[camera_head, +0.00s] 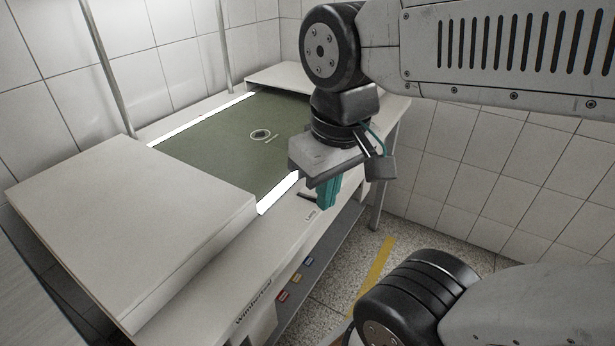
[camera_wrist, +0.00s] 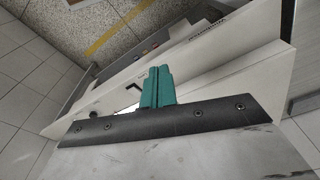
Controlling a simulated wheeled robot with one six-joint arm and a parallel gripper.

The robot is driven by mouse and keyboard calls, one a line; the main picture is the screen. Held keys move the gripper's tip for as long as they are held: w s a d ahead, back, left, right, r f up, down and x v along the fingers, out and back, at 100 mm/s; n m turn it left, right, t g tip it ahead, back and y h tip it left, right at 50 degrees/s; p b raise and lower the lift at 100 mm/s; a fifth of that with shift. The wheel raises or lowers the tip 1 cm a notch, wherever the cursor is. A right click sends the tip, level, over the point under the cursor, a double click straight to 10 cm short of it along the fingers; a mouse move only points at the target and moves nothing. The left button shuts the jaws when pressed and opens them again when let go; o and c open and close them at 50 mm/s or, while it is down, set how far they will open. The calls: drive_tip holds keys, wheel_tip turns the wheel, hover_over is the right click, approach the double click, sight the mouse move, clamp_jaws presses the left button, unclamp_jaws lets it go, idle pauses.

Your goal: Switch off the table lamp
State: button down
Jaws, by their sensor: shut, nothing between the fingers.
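The table lamp shows as bright white strips (camera_head: 278,192) along the edges of a green mat (camera_head: 215,142) on a white workbench, and it is lit. A small dark mark (camera_head: 308,195) and a label that seems to read "Lamp" (camera_head: 311,214) are on the bench's front edge; I cannot tell the switch's shape. My gripper (camera_head: 327,204) has teal fingers, shut and empty, pointing down beside the front edge, near the label. In the wrist view the shut fingers (camera_wrist: 158,72) overlap the bench front and partly hide the area around the dark mark. Contact cannot be told.
A raised white block (camera_head: 130,225) fills the bench's near left end. Red (camera_head: 282,297), yellow (camera_head: 297,277) and blue (camera_head: 310,261) items sit below the front edge. A yellow floor stripe (camera_head: 375,270) and tiled walls lie to the right.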

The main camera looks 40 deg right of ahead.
drive_tip(key=m+g, duration=0.3)
drive_tip(key=m, duration=1.1)
hover_over(313, 192)
drive_tip(key=w, duration=0.2)
drive_tip(key=shift+h, duration=0.3)
drive_tip(key=f, duration=0.4)
drive_tip(key=shift+w+a, duration=0.15)
drive_tip(key=shift+a, duration=0.2)
drive_tip(key=shift+f, duration=0.1)
drive_tip(key=f, duration=0.4)
drive_tip(key=s+f, duration=0.1)
drive_tip(key=f, duration=0.4)
drive_tip(key=s+f, duration=0.1)
drive_tip(key=f, duration=0.3)
drive_tip(key=shift+s+d+f, duration=0.1)
drive_tip(key=shift+d+f, duration=0.25)
drive_tip(key=shift+d, duration=0.05)
